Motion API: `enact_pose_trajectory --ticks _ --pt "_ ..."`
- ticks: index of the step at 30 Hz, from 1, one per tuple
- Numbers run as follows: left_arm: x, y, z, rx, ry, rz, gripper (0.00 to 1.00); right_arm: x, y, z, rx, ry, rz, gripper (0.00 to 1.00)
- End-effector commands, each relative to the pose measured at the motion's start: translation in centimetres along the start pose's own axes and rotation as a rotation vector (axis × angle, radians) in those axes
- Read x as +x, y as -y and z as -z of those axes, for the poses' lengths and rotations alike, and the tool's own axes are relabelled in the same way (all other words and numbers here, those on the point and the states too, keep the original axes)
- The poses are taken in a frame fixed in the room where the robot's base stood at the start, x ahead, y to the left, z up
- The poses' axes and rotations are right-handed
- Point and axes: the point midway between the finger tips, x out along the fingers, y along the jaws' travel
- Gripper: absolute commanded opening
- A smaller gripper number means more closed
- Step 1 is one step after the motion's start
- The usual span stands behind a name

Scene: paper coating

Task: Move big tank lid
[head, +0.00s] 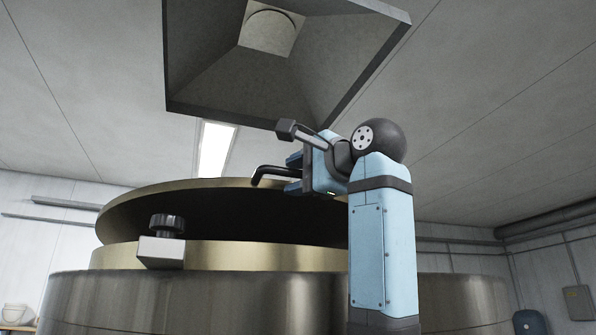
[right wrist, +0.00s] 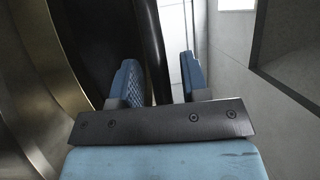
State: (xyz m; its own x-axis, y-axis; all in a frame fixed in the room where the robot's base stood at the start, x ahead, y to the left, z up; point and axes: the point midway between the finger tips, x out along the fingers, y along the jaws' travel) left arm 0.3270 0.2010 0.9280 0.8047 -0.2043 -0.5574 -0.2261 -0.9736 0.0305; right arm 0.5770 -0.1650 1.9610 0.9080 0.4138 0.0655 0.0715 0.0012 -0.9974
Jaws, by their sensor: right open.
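The big round tank (head: 200,300) stands in front of me, with a brass-coloured neck at its top. Its lid (head: 125,207) is tilted up, with a brass rim and a dark inner face. A black bent handle (head: 268,171) sticks out at the lid's right part. My right gripper (head: 292,174) is at this handle. In the right wrist view its two blue fingers (right wrist: 160,82) are apart, and the dark handle bar (right wrist: 150,40) runs between them, closer to the left finger. Contact is not clear. My left gripper is not in view.
A clamp with a black knob (head: 166,226) sits on the tank's front edge. A grey extraction hood (head: 340,60) hangs from the ceiling above my right arm. A white bowl (head: 16,312) is at the far left. Open air lies right of my arm.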

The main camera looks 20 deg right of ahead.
Motion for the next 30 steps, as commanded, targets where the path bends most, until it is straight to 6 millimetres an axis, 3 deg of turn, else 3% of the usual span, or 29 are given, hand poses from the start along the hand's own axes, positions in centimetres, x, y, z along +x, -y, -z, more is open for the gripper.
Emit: enact_pose_trajectory --ticks 4,10,17,24,30 --pt "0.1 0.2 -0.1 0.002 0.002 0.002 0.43 0.0 0.0 0.0 0.0 0.0 0.0 0.41" --pt "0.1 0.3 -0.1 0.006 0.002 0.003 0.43 -0.1 0.0 0.0 0.0 0.0 0.0 0.0" --pt "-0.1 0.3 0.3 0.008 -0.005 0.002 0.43 0.1 0.6 0.0 0.0 0.0 0.001 0.0" --pt "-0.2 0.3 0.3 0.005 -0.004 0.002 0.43 1.1 5.3 0.5 0.001 0.0 0.002 0.0" --pt "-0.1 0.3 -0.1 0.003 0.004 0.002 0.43 1.6 7.3 0.7 -0.001 0.0 0.002 0.0"
